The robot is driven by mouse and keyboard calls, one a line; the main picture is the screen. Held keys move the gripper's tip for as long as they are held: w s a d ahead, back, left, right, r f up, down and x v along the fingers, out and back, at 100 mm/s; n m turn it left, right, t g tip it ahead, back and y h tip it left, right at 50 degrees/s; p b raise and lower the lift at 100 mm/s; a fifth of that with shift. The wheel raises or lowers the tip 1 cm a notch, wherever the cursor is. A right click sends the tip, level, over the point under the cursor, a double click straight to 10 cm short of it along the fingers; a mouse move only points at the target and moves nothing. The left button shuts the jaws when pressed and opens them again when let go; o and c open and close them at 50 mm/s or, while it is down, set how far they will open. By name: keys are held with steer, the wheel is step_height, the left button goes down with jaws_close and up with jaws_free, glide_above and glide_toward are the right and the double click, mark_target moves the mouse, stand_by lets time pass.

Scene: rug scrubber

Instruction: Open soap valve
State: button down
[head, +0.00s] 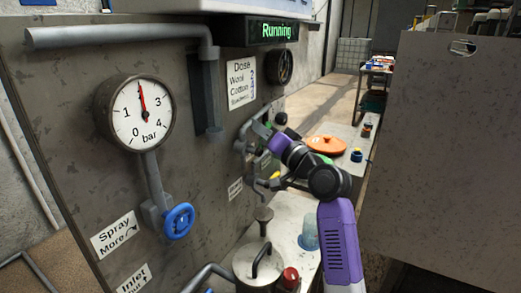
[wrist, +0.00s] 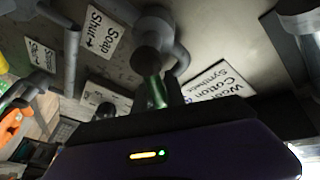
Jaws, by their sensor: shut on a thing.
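The soap valve (wrist: 153,45) shows in the wrist view as a grey round body on a pipe, with a green handle (wrist: 157,92) pointing at my gripper. A "Soap Shut" sign (wrist: 100,32) with an arrow is beside it on the panel. My gripper (wrist: 160,103) is shut on the green handle; its fingers are dark and partly hidden by its housing. In the head view my gripper (head: 263,131) is at the panel's right part, by grey pipework (head: 244,137). My purple arm hides most of the handle there.
A pressure gauge (head: 135,113) and a blue hand wheel (head: 179,221) are on the panel at left. A yellow handle (head: 274,177) is just below my gripper. An orange lid (head: 325,145) lies on the bench behind. A lidded metal pot (head: 258,267) stands at the front.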

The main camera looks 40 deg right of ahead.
steer(key=n+b, duration=0.2)
steer(key=b, duration=0.1)
steer(key=a+n+t+y+b, duration=0.1)
steer(key=n+b, duration=0.1)
steer(key=b, duration=0.1)
steer(key=s+a+n+y+b, duration=0.1)
steer(key=n+b, duration=0.1)
steer(key=b, duration=0.1)
steer(key=shift+r+t+b, duration=0.25)
steer(key=shift+t+b, duration=0.05)
steer(key=shift+t, duration=0.1)
steer(key=n+b, duration=0.1)
steer(key=a+n+y+b, duration=0.1)
steer(key=b, duration=0.1)
steer(key=n+y+b, duration=0.1)
steer(key=shift+s+a+r+n, duration=0.15)
steer(key=shift+a+r+n, duration=0.1)
steer(key=shift+r+n, duration=0.15)
steer(key=shift+a+r+n+y+b, duration=0.15)
steer(key=shift+n+y+b, duration=0.2)
steer(key=shift+b, duration=0.3)
steer(key=c, duration=1.4)
jaws_free()
steer(key=shift+r+t, duration=0.1)
steer(key=shift+t, duration=0.2)
steer(key=v, duration=0.8)
steer(key=shift+a+r, duration=0.1)
